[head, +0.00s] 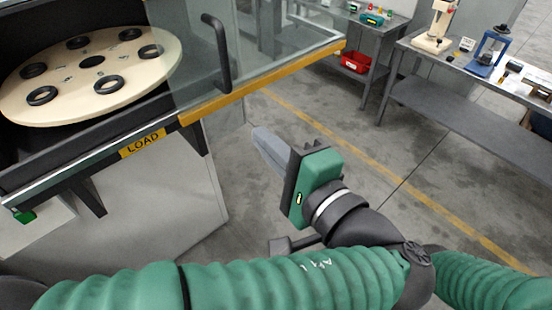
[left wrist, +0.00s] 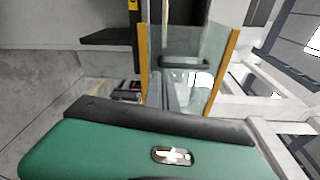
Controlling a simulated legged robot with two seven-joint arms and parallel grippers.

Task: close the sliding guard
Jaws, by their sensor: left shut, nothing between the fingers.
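The sliding guard (head: 285,62) is a clear panel with a yellow lower edge. It sits toward the right of the machine front, leaving the left part of the opening uncovered. Its black bar handle (head: 222,60) stands near the panel's left side. In the left wrist view the guard (left wrist: 205,88) shows between yellow edges, with the handle (left wrist: 185,63) across it. My left gripper (head: 262,139) is shut and empty, below and right of the handle, apart from it in the head view. Its grey fingers (left wrist: 164,88) overlap the panel in the wrist view; contact cannot be told there. My right gripper is not in view.
A round pale turntable (head: 150,75) with several black rings lies behind the opening. A yellow LOAD label (head: 142,143) marks the front sill. Grey benches (head: 480,95) with tools and a red bin (head: 356,62) stand at the back right. Open floor lies between.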

